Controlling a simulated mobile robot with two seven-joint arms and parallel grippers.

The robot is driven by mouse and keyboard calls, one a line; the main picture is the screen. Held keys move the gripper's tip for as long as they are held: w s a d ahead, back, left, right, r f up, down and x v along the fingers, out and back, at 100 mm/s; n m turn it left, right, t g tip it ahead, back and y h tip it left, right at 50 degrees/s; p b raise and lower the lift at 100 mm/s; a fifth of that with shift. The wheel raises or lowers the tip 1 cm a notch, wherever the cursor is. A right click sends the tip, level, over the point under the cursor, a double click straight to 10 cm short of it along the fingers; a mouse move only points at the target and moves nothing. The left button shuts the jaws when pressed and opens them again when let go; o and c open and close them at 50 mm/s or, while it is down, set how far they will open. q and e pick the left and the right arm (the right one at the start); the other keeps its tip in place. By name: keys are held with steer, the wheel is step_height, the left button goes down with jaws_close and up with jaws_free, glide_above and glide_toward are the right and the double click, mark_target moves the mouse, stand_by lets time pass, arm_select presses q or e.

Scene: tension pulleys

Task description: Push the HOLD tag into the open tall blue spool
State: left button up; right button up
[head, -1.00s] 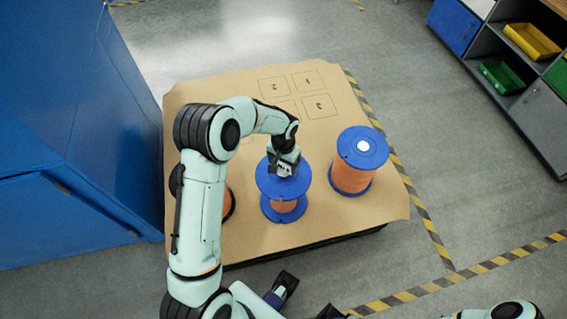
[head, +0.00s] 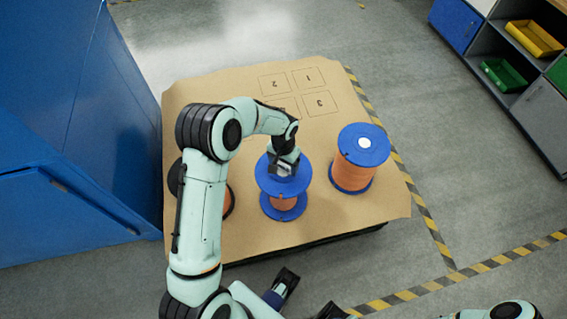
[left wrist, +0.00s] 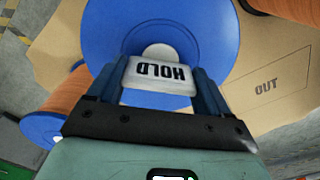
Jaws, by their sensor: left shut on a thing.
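The tall blue spool (head: 268,183) with orange winding stands upright in the middle of the brown board, under my left arm. My left gripper (head: 284,168) points down at the middle of its top flange. In the left wrist view it is shut on the white HOLD tag (left wrist: 158,74), between its two blue fingers. The tag is over the blue flange (left wrist: 105,32), and a pale round centre (left wrist: 160,50) shows just beyond it. The tag hides part of this centre, so I cannot tell whether it touches or enters it.
Another blue spool (head: 352,172) with a white centre stands to the right. A dark-flanged orange spool (head: 229,203) is partly hidden behind my left arm. The board (head: 215,85) has printed squares at the back. A blue cabinet (head: 70,120) stands close on the left.

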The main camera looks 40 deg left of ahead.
stand_by(0.3)
arm_select(q)
steer(key=o, duration=0.9)
steer(key=shift+o, duration=0.2)
step_height(320, 180, up, 13)
steer(key=p, duration=0.1)
steer(key=shift+r, duration=0.15)
